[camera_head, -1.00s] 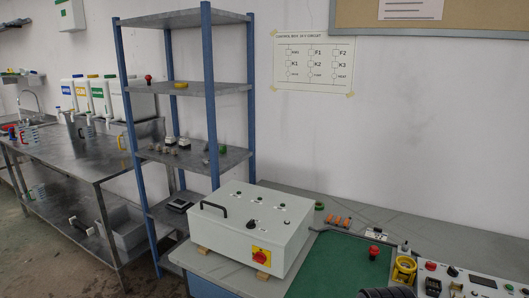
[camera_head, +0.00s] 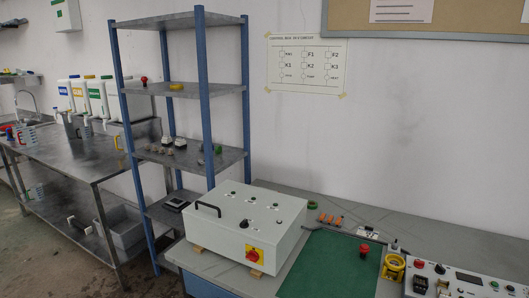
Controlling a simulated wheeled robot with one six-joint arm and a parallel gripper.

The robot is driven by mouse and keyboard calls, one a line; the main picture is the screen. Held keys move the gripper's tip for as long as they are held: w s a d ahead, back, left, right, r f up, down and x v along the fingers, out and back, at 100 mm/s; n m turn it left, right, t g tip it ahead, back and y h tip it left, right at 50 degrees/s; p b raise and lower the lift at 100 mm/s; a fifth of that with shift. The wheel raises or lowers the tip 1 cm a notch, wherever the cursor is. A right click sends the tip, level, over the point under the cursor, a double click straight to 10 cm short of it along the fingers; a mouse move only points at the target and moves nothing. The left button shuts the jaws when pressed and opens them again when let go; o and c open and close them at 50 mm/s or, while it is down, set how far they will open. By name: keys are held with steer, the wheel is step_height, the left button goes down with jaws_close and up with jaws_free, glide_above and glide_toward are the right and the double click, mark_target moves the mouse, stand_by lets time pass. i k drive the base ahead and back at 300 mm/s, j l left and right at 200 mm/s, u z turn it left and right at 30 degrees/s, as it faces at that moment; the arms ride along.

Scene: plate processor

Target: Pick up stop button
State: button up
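A red mushroom-head stop button (camera_head: 364,251) with a dark body stands on the green mat (camera_head: 318,268) on the workbench at the lower right. A second red mushroom button (camera_head: 144,80) sits on an upper shelf of the blue-posted rack. I cannot tell from the picture which of these the task means. My gripper is not in view.
A grey control box (camera_head: 246,222) with a black handle and a red-yellow switch stands left of the mat. A yellow ring-shaped part (camera_head: 393,268) and a panel with buttons (camera_head: 465,282) are to the right. Small orange parts (camera_head: 331,219) lie behind the mat.

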mark_target(363, 255)
steer(key=i+j+z, duration=0.15)
steer(key=i+z, duration=0.15)
steer(key=i, duration=0.2)
steer(key=i+j+z, duration=0.25)
steer(key=i, duration=0.2)
